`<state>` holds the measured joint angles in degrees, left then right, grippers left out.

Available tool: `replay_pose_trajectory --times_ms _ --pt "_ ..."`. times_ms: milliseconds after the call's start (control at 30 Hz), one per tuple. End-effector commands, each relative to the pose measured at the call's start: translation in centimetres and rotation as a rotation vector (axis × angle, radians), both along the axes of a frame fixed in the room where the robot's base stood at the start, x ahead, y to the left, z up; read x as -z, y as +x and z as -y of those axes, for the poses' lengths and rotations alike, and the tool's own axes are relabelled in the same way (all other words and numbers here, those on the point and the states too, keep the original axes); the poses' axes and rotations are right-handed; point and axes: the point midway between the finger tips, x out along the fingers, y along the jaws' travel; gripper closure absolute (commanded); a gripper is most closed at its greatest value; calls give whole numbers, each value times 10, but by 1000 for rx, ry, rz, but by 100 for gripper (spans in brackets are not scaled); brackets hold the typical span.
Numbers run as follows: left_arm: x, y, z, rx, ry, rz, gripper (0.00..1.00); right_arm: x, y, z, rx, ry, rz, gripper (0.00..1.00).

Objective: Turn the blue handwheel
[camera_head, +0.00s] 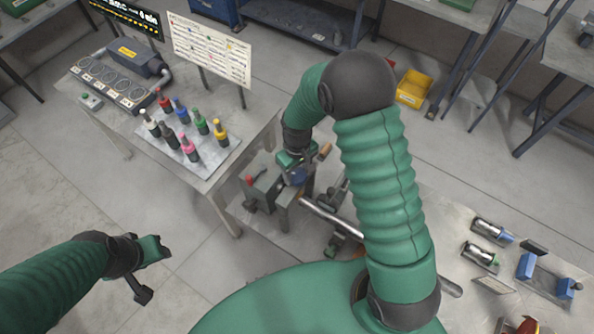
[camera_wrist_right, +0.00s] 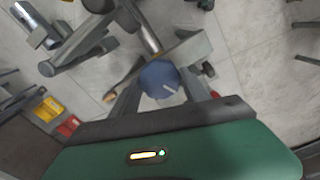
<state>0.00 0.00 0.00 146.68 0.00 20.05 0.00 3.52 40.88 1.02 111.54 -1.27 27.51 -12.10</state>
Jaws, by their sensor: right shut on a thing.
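The blue handwheel (camera_head: 297,177) is on a small grey machine (camera_head: 266,190) at the centre of the head view, mostly covered by my right gripper (camera_head: 292,165). The right gripper is shut on the handwheel; the exact finger contact is partly hidden. My left gripper (camera_head: 148,270) hangs over bare floor at lower left, fingers apart and empty, far from the wheel.
A table with several coloured bottles (camera_head: 187,130) stands left of the machine. A metal tube (camera_head: 330,216) extends right from beside the machine. A bench with metal cylinders (camera_head: 490,232) lies at right. A yellow bin (camera_head: 413,88) sits behind my right arm. Floor is clear at left.

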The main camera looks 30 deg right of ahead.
Motion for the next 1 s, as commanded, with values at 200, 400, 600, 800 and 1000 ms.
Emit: replay_pose_trajectory --times_ms 200,400,600,800,1000 --pt "3 0 0 0 0 0 58 1 1 0 90 -2 1 87" --pt "6 0 0 0 0 0 58 1 1 0 241 -2 1 87" --pt "8 0 0 0 0 0 58 0 1 0 416 -2 1 87" --pt "8 0 0 0 0 0 58 0 1 0 575 -2 1 87" --pt "7 0 0 0 0 0 58 0 1 0 693 -1 -1 87"
